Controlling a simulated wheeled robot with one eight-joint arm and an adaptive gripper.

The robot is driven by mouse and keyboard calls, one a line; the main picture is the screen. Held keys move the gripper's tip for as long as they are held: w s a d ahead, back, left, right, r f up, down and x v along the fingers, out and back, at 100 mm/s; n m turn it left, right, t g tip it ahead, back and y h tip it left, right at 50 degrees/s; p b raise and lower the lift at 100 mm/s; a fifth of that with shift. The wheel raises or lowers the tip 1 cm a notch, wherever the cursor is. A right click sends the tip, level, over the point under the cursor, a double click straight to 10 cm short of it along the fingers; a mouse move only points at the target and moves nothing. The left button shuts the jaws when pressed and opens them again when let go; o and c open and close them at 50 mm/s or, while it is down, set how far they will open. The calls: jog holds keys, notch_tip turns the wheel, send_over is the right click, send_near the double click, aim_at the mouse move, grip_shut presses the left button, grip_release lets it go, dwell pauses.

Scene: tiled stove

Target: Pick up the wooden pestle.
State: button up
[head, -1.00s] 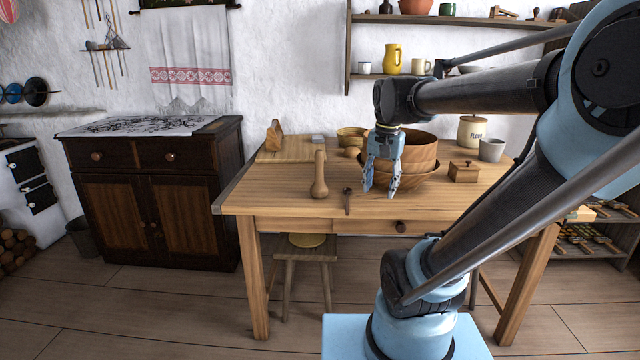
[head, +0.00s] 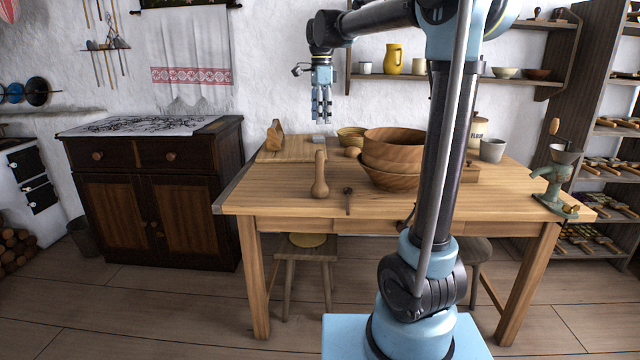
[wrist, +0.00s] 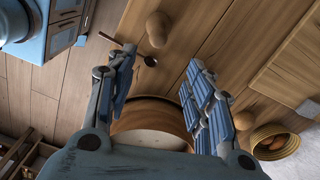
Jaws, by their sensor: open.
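The wooden pestle (head: 320,176) stands upright on the wooden table (head: 270,205), thick end down, near the front edge left of the bowls. From above, its rounded top shows in the wrist view (wrist: 158,28), beyond the fingertips. My gripper (head: 321,118) is open and empty, pointing down, high above the table. In the head view it appears directly above the pestle, well apart from it. In the wrist view my gripper (wrist: 160,62) shows its two blue fingers spread apart, with nothing between them touching.
A dark spoon (head: 348,200) lies just right of the pestle. Stacked wooden bowls (head: 390,180) stand further right, partly behind my arm. A cutting board (head: 285,155) lies behind left, and a small basket (head: 350,134) at the back. A grinder (head: 556,180) is at the right edge.

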send_over(320, 164)
jog(key=w, duration=0.2)
notch_tip(320, 164, down, 12)
jog(key=shift+w+r, duration=0.1)
jog(key=shift+r, duration=0.1)
jog(key=shift+s+a+f, duration=0.1)
jog(key=shift+s+f, duration=0.1)
jog(key=shift+f, duration=1.25)
jog(key=shift+s+f, duration=0.15)
jog(key=shift+f, duration=1.25)
jog(key=shift+c, duration=0.6)
grip_shut()
